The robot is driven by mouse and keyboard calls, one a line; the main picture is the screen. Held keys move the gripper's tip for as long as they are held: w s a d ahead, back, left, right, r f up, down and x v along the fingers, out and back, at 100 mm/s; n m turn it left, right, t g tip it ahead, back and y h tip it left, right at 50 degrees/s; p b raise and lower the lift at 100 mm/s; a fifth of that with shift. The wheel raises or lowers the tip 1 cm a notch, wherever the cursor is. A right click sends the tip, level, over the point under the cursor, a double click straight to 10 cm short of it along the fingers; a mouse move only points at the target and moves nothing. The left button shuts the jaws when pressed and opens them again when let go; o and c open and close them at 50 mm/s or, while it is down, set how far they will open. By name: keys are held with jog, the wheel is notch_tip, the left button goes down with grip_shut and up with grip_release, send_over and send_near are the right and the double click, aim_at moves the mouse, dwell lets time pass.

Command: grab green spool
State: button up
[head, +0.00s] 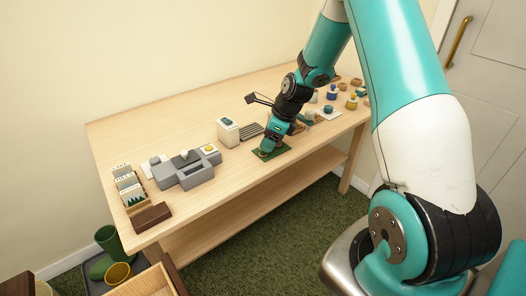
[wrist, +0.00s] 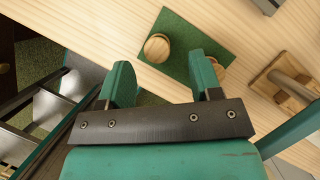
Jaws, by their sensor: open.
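A dark green mat (head: 284,151) lies near the table's front edge; it also shows in the wrist view (wrist: 190,28). On it stands a round, wooden-topped piece (wrist: 157,47), seen from above and perhaps a spool; its side colour is hard to tell. A second round piece (wrist: 219,70) with a reddish part is partly hidden behind my right finger. My gripper (wrist: 161,70) is open, with the wooden-topped piece ahead of and between its fingertips, apparently not held. In the head view my gripper (head: 268,147) is low over the mat and hides most of what stands there.
A grey machine (head: 186,171) and a white box (head: 228,132) stand left of my gripper. A card holder (head: 130,187) and dark block (head: 151,216) are at the left end. Several small coloured pieces, including a blue one (head: 331,94), stand at the right.

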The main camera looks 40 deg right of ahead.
jog(key=x, duration=0.3)
jog(key=shift+w+a+f, duration=0.15)
jog(key=shift+a+f, duration=0.05)
jog(key=shift+a, duration=0.1)
jog(key=c, duration=1)
jog(key=shift+r, duration=0.15)
